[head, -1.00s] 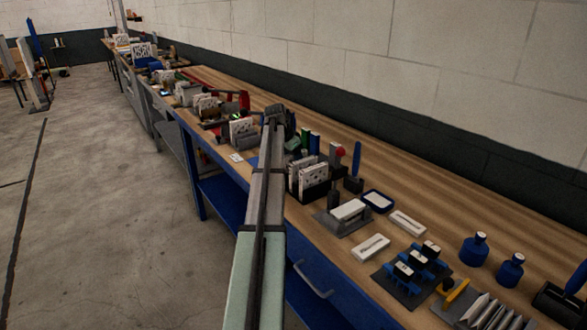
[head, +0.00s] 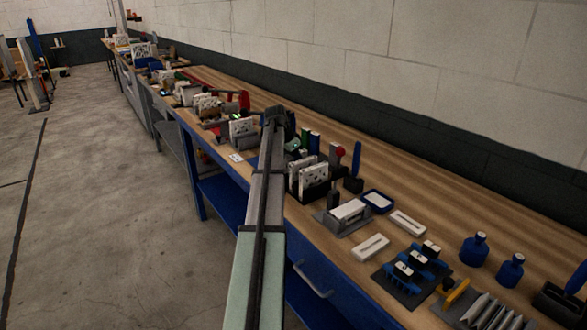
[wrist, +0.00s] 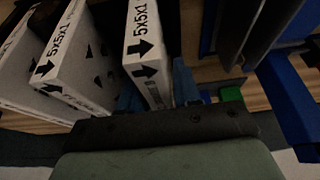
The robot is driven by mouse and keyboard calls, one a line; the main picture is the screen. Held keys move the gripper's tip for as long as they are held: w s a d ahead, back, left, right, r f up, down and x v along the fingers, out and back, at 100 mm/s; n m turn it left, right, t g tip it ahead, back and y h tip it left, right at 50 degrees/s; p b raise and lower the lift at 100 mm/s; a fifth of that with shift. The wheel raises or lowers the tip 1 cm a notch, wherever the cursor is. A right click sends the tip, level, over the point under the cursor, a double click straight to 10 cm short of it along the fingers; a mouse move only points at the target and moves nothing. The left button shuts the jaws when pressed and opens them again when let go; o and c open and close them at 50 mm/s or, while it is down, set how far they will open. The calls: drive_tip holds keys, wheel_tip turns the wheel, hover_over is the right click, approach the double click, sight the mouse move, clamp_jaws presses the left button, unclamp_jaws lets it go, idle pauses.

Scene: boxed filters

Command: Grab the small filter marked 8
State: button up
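In the wrist view, a white boxed filter (wrist: 146,50) stands upright at the middle, marked 5x5x1 with black arrows. Another white filter (wrist: 68,60) marked 5x5x1 stands to its left, and a third (wrist: 22,68) is at the left edge. I cannot read an 8 on any of them. The dark body of my gripper (wrist: 165,128) crosses the bottom of the wrist view, close to the middle filter. Blue parts show on both sides of that filter's lower end; I cannot tell if they are my fingers. In the head view my arm hides the fingertips.
In the head view, white filters in a dark rack (head: 318,192) stand right of my arm. A grey stand with a white block (head: 347,210), a blue-rimmed tray (head: 378,201) and blue bottles (head: 474,249) are nearer. A wall runs along the bench's back.

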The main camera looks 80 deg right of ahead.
clamp_jaws()
